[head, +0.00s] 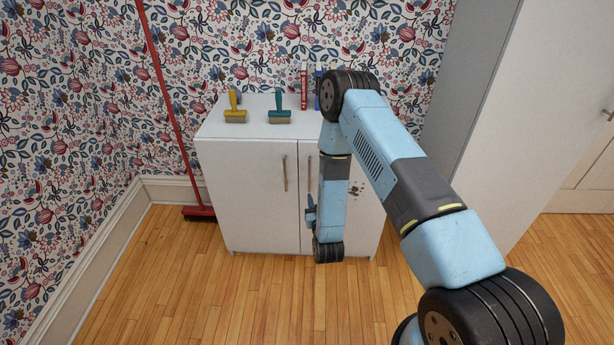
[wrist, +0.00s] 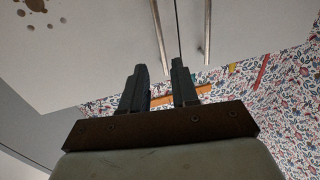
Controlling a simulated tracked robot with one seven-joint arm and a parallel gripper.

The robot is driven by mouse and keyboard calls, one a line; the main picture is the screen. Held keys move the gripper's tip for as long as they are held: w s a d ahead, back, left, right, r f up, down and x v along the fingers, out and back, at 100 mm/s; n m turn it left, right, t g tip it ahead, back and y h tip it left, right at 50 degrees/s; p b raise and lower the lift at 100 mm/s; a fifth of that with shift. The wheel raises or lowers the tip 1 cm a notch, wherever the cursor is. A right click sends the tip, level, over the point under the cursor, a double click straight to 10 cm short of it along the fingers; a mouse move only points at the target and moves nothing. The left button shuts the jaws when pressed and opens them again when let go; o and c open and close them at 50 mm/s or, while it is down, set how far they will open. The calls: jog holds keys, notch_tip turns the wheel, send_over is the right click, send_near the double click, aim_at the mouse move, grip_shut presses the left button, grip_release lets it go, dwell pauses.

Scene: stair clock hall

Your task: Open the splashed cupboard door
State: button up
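The white cupboard (head: 250,160) stands against the papered wall with both doors closed. Its right door (head: 364,215) bears brown splashes (head: 352,188), which also show at the upper left of the wrist view (wrist: 35,8). The splashed door's bar handle (head: 308,172) is upright near the middle seam; it shows in the wrist view (wrist: 158,35). My gripper (head: 310,209) is in front of the cupboard near the seam, partly hidden by my wrist. In the wrist view its fingers (wrist: 159,67) are apart, with the handle's end appearing between their tips. I cannot tell whether they touch it.
The plain left door has its own handle (head: 285,173). A red broom (head: 176,115) leans at the left. A tall white cabinet (head: 540,110) stands right. The floor in front is clear.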

aim_at(310, 176)
jog(key=w, duration=0.4)
jog(key=w+a, duration=0.1)
jog(key=w, duration=0.4)
jog(key=w+a, duration=0.1)
jog(key=w, duration=0.3)
jog(key=shift+w+a, duration=0.1)
jog(key=shift+w, duration=0.15)
grip_shut()
